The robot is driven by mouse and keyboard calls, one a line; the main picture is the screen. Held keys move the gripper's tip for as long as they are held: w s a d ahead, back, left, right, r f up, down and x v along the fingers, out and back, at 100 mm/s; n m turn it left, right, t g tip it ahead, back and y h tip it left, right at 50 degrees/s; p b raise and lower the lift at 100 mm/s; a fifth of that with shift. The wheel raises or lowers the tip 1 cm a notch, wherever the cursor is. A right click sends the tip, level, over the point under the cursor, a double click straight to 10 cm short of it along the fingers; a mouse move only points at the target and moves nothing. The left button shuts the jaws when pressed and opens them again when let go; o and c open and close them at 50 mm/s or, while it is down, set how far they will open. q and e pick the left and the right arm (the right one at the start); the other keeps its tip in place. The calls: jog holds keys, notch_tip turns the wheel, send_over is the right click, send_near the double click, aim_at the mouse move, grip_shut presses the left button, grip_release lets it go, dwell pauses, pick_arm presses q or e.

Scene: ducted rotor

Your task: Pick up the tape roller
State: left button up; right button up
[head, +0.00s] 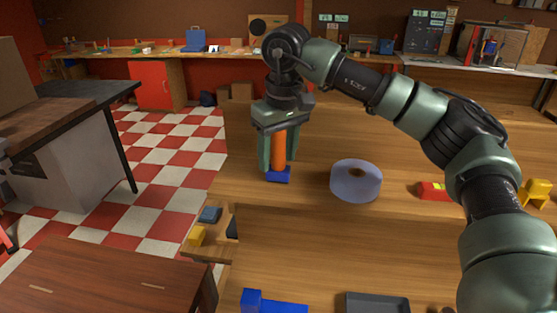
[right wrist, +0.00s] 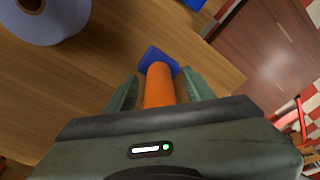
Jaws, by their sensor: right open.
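An orange upright cylinder (head: 279,148) with a blue block (head: 278,175) at its lower end stands on the wooden table; it looks like the tape roller's handle and head. In the right wrist view the orange cylinder (right wrist: 159,86) runs up between the fingers, with the blue block (right wrist: 158,58) beyond the fingertips. My right gripper (head: 278,165) points down with its open fingers on either side of the orange cylinder. The wrist view shows a gap on both sides. My left gripper is not in view.
A pale blue ring (head: 356,183) lies just right of the gripper. A red block (head: 433,191) and a yellow part (head: 537,192) are farther right. A blue part (head: 270,303) and a dark tray (head: 376,304) are at the near edge. The table's left edge is close.

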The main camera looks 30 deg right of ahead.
grip_shut()
jog(key=shift+r, duration=0.1)
